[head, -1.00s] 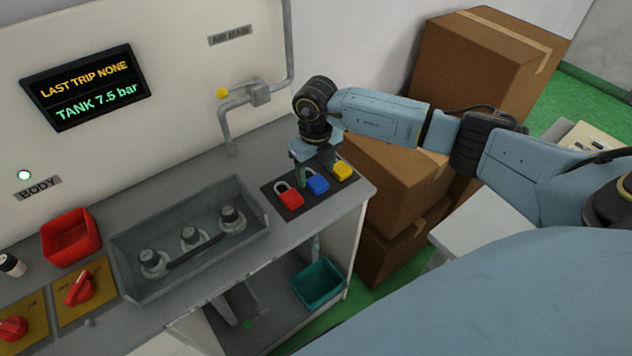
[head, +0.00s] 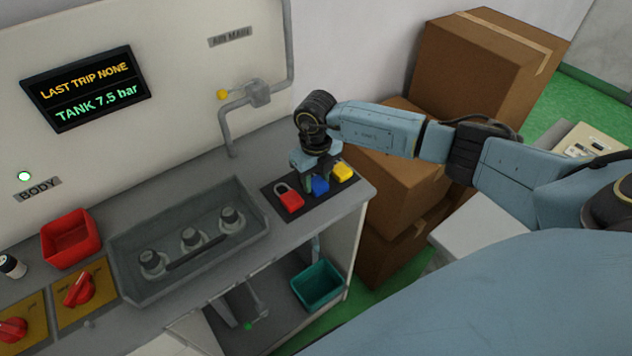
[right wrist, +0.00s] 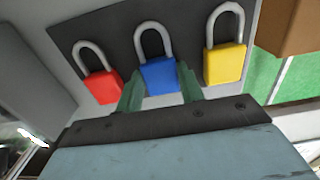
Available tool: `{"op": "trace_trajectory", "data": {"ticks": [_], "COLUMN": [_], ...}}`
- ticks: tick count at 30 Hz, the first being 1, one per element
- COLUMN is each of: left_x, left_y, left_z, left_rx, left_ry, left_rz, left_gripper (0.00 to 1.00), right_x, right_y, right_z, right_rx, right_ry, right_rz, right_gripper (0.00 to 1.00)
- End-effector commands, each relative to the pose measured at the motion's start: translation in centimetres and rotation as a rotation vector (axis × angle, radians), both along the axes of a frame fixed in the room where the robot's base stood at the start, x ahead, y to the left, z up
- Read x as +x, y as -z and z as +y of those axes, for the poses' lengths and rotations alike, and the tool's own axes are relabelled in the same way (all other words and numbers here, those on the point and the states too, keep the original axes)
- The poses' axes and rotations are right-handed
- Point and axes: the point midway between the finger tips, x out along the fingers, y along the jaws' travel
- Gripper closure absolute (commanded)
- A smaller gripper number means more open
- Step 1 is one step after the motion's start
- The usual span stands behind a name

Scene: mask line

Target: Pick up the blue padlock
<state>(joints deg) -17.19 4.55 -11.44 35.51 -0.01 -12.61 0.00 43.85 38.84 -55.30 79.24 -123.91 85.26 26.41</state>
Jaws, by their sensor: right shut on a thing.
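The blue padlock (head: 320,187) lies on a dark mat (head: 267,190) at the right end of the bench, between a red padlock (head: 290,201) and a yellow padlock (head: 342,172). My right gripper (head: 314,184) is down at the blue padlock and partly covers it. In the right wrist view, the green fingers of the gripper (right wrist: 158,90) are on either side of the blue padlock's body (right wrist: 158,76), shut on it. Its grey shackle points away from the gripper. The red padlock (right wrist: 103,87) and yellow padlock (right wrist: 225,63) stand close by. My left gripper is not in view.
A grey tray (head: 125,245) with several knobs sits left of the mat. A red bin (head: 70,240) and red rotary switches (head: 79,289) are further left. A teal bin (head: 317,286) is below the bench. Cardboard boxes (head: 480,65) stand right of the bench.

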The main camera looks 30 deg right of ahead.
Motion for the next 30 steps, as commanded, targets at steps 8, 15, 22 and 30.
{"op": "trace_trajectory", "data": {"ticks": [8, 15, 22, 30], "left_x": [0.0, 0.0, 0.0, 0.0], "left_y": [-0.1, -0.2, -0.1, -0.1], "left_z": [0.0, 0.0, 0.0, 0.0], "left_rx": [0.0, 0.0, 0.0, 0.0], "left_ry": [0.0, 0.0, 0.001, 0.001], "left_rz": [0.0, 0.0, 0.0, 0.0], "left_gripper": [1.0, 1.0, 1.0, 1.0], "right_x": [0.2, 0.1, 0.0, 0.0], "right_y": [-2.8, -7.6, -9.9, -10.1], "right_z": [0.0, 0.0, 0.0, 0.0], "right_rx": [-0.001, 0.0, 0.0, 0.0], "right_ry": [-0.001, -0.001, 0.0, 0.0], "right_rz": [-0.006, -0.006, -0.001, -0.001], "right_gripper": [0.85, 0.85, 0.85, 0.85]}}
